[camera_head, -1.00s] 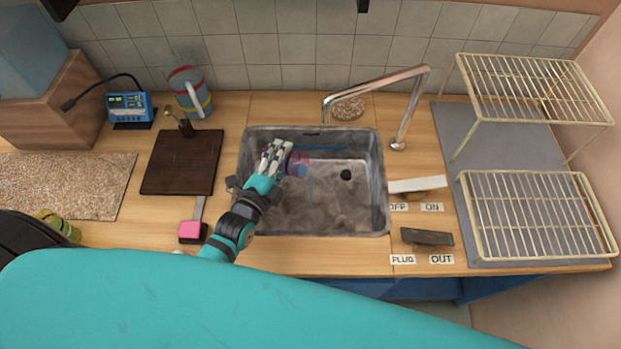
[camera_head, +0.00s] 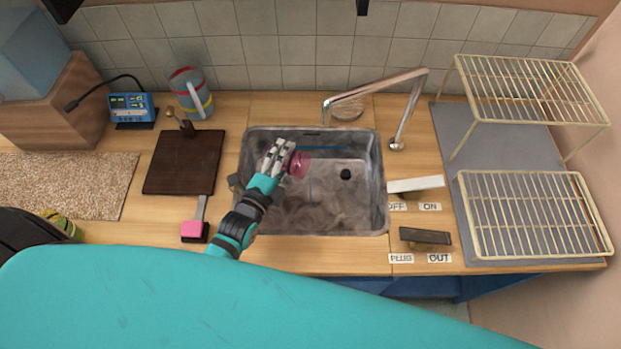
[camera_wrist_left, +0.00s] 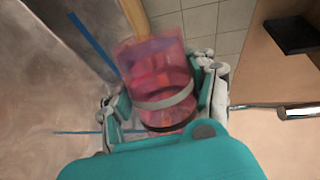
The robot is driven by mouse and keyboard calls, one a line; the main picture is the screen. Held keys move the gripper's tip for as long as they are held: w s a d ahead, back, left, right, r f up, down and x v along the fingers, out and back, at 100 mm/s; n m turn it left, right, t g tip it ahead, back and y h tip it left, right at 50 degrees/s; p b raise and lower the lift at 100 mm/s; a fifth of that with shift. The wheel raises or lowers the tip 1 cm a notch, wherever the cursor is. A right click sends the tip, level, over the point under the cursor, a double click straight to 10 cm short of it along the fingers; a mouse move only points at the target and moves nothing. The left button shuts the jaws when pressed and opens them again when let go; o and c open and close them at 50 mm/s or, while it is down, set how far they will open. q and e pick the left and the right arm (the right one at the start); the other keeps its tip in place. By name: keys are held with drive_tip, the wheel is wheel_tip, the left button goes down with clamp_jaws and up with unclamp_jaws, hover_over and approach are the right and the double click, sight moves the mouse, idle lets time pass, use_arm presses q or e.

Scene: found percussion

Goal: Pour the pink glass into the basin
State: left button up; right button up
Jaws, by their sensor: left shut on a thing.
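The pink glass (camera_head: 300,165) is see-through and held tilted over the basin, its far end pointing right in the head view. My left gripper (camera_head: 285,157) is shut on it. In the left wrist view the pink glass (camera_wrist_left: 152,65) sits between the fingers of my left gripper (camera_wrist_left: 158,100), with a pale band around it. The basin (camera_head: 335,212) is a grey metal sink with a dark round drain in its floor. I cannot tell if liquid is in the glass or leaving it. My right gripper is not in view.
A chrome tap (camera_head: 375,88) arches behind the basin. To the right are a white lever (camera_head: 415,184), a dark lever (camera_head: 425,236) and a wire rack (camera_head: 535,213). To the left are a dark board (camera_head: 182,165), a pink-ended tool (camera_head: 194,230) and a striped jug (camera_head: 190,95).

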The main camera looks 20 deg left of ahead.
use_arm(q)
drive_tip(key=shift+d+r+m, duration=0.1)
drive_tip(key=shift+r+m, duration=0.15)
drive_tip(key=shift+m, duration=0.05)
